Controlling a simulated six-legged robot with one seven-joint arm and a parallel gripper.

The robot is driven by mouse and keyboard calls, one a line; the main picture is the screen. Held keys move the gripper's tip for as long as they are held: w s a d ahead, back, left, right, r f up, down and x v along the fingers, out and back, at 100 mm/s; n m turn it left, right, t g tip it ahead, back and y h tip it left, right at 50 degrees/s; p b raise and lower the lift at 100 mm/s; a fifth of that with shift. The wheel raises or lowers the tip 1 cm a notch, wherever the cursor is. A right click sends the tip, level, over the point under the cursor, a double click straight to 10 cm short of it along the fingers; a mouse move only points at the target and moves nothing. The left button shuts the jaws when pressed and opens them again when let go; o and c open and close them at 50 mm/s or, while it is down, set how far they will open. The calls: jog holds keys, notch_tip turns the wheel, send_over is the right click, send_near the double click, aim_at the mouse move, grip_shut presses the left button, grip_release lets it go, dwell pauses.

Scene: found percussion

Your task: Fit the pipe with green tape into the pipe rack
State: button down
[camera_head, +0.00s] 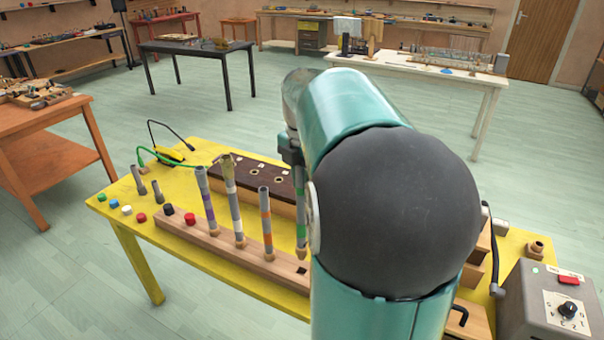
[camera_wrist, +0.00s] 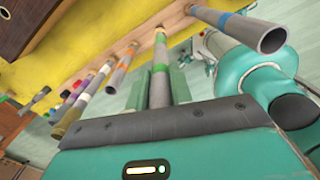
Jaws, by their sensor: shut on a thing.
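The pipe with green tape (camera_head: 300,229) hangs about upright, its tan lower end just above a dark opening in the wooden pipe rack (camera_head: 228,246). My gripper (camera_wrist: 160,88) is shut on this grey pipe, with the green band (camera_wrist: 160,68) just beyond the fingers. In the head view my arm hides most of the gripper. In the wrist view another pipe (camera_wrist: 240,28) with bands stands to the right of the held one.
A dark-topped wooden box (camera_head: 258,178) stands behind the rack on the yellow table (camera_head: 130,213). Two short pipes (camera_head: 141,182) and several coloured caps (camera_head: 126,210) are at the left. A grey control box (camera_head: 550,300) is at the right. My arm hides the rack's right part.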

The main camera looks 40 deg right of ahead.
jog(key=shift+f, duration=3.95)
jog(key=c, duration=1.2)
grip_release()
jog(key=shift+o, duration=0.2)
notch_tip(320, 180, up, 14)
jog(key=shift+f, duration=0.1)
